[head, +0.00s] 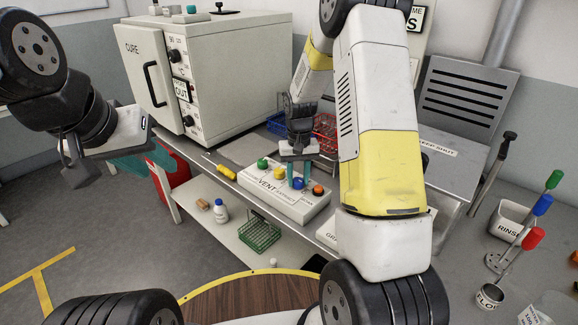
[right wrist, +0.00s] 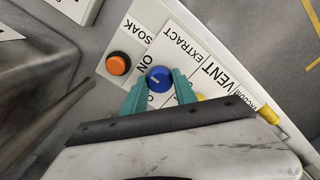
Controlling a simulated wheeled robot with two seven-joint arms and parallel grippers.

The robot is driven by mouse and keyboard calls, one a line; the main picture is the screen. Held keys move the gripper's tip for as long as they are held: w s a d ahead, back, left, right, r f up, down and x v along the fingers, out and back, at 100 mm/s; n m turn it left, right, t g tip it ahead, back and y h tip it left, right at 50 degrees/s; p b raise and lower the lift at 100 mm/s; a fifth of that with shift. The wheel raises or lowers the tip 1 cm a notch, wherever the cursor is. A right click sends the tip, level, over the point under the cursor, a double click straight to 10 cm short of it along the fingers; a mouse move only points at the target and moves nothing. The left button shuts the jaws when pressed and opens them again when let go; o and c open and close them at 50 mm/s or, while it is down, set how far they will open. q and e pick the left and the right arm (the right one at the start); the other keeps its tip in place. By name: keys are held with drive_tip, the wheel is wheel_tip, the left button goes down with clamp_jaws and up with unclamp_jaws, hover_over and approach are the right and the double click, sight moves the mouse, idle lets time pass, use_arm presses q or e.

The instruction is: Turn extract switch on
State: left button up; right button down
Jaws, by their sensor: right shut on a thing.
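The white control box (head: 262,198) lies on the bench with VENT lettering and green, yellow, blue and orange controls. The blue knob (right wrist: 158,78) beside the EXTRACT label is the extract switch; it also shows in the head view (head: 298,183). A light pointer line shows on its top, and an ON mark is printed beside it. My right gripper (right wrist: 158,92) is shut on the blue knob, with a teal finger on each side of it. My left gripper (head: 140,164) hangs at the left, away from the box; its finger gap cannot be made out.
An orange button (right wrist: 118,63) labelled SOAK sits close beside the blue knob. The CURE oven (head: 145,62) stands behind the box. A yellow-handled tool (head: 226,171) lies left of the box. A green rack (head: 260,233) and bottle (head: 221,211) stand on the lower shelf.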

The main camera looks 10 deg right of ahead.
drive_tip(key=c, duration=1)
unclamp_jaws()
drive_tip(key=shift+r, duration=3.95)
drive_tip(key=shift+r, duration=0.1)
wheel_tip(320, 180, up, 6)
drive_tip(key=t, duration=0.1)
hover_over(298, 180)
drive_tip(key=s, duration=0.3)
drive_tip(key=s+a+r+t+y, duration=0.1)
drive_tip(key=s+r+t, duration=0.1)
drive_tip(key=s+r, duration=0.4)
drive_tip(key=s+a+r+t+y, duration=0.1)
drive_tip(key=s+r+t, duration=0.2)
drive_tip(key=s, duration=1.1)
wheel_tip(298, 180, up, 3)
drive_tip(key=shift+s+r+n, duration=0.1)
drive_tip(key=shift+s+n, duration=0.3)
drive_tip(key=shift+s+a, duration=0.1)
drive_tip(key=shift+s, duration=0.25)
drive_tip(key=shift+c, duration=0.3)
